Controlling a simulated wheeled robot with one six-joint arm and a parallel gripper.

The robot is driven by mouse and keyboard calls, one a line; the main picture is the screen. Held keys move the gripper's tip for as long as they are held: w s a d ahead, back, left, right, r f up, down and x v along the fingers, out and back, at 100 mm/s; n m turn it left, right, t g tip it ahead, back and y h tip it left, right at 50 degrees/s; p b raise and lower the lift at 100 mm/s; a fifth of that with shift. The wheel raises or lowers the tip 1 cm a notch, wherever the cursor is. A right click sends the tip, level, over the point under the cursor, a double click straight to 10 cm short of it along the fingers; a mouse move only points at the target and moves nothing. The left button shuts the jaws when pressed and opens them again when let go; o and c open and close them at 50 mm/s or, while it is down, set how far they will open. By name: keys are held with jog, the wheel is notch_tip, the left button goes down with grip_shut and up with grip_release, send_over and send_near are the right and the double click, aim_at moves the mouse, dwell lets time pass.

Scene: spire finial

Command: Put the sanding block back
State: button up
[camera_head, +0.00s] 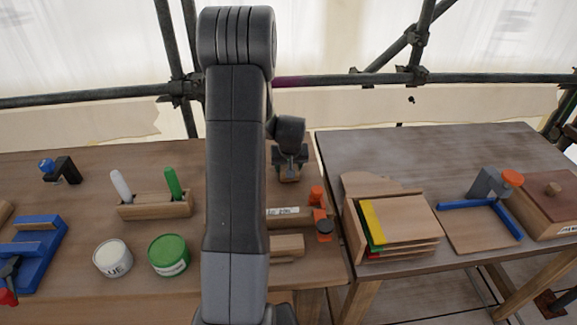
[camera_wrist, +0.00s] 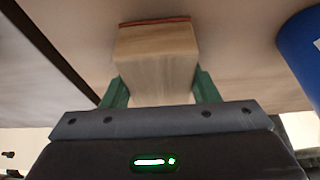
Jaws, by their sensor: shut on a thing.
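My gripper (camera_wrist: 160,85) is shut on a pale wooden block with a thin reddish face, the sanding block (camera_wrist: 155,50), in the wrist view. Its two green fingers press on the block's sides. In the head view my gripper (camera_head: 290,160) is over the back right part of the left table, beyond my arm. A small part of the block (camera_head: 289,175) shows below it. I cannot tell whether the block touches the table.
A labelled wooden piece (camera_head: 285,215), an orange clamp (camera_head: 321,222) and another wooden block (camera_head: 287,247) lie nearer on the left table (camera_head: 90,200). The right table (camera_head: 420,160) holds a rack of sheets (camera_head: 400,215). A blue object (camera_wrist: 302,45) stands beside the block in the wrist view.

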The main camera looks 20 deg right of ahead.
jog(key=shift+f, duration=0.3)
jog(key=o, duration=1)
jog(key=shift+c, duration=0.2)
jog(key=shift+r, duration=0.25)
jog(key=b+v, duration=0.1)
jog(key=v, duration=1)
jog(key=shift+s+r, duration=0.2)
jog(key=shift+r, duration=0.15)
